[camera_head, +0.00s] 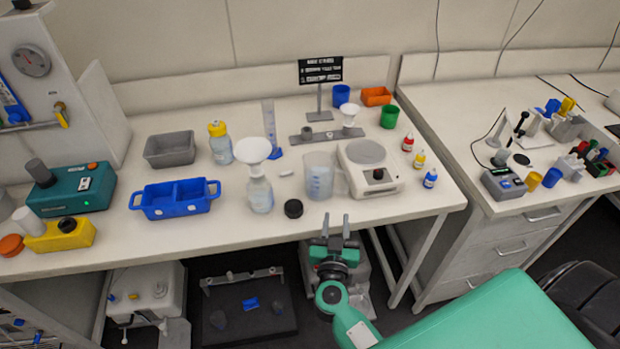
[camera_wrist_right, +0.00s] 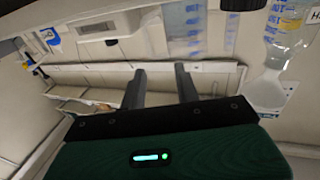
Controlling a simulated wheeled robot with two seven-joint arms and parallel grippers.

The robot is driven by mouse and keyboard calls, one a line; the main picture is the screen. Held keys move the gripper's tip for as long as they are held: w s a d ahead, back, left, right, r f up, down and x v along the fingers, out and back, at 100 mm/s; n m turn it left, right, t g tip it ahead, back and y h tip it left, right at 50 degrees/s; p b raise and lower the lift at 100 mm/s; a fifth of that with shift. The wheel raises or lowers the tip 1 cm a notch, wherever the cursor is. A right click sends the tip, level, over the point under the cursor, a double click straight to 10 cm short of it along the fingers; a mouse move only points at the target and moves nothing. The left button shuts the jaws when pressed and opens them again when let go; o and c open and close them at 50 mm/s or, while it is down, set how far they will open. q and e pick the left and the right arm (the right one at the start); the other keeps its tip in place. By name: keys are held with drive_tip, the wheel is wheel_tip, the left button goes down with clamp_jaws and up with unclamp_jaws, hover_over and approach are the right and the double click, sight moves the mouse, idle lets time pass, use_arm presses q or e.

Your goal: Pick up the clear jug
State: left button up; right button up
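The clear jug (camera_head: 319,176) stands upright on the white bench, between the dark round cap and the balance. It has blue markings and its handle is on the right side. In the right wrist view, which looks upside down, the jug (camera_wrist_right: 185,32) is at the top, beyond the fingers. My right gripper (camera_head: 336,219) is in front of the bench's front edge, nearer to me than the jug and apart from it. Its two fingers (camera_wrist_right: 160,86) are spread with nothing between them. My left gripper is not in view.
Close around the jug are a bottle with a white funnel (camera_head: 260,192), a black cap (camera_head: 293,208) and a balance (camera_head: 369,168). A blue tray (camera_head: 175,214) and a blue-based cylinder (camera_head: 269,130) stand farther left. Small dropper bottles (camera_head: 430,178) are at right. The bench's front edge (camera_head: 300,230) lies beside my gripper.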

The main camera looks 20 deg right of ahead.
sight(348, 180)
drive_tip(key=shift+m+g+h, duration=0.6)
drive_tip(key=shift+g+h, duration=0.2)
drive_tip(key=shift+g, duration=0.1)
drive_tip(key=x, duration=0.3)
drive_tip(key=r+p+x, duration=0.1)
drive_tip(key=x, duration=0.1)
drive_tip(key=d+x, duration=0.1)
drive_tip(key=x, duration=0.2)
drive_tip(key=shift+s+d+r+p, duration=0.1)
drive_tip(key=shift+d+r+p, duration=0.1)
drive_tip(key=shift+r+p, duration=0.15)
drive_tip(key=shift+w+d+r, duration=0.15)
drive_tip(key=shift+w+d, duration=0.15)
drive_tip(key=shift+w, duration=0.15)
drive_tip(key=p+x, duration=0.1)
drive_tip(key=x, duration=0.3)
drive_tip(key=shift+w, duration=0.25)
drive_tip(key=shift+c, duration=0.2)
clamp_jaws()
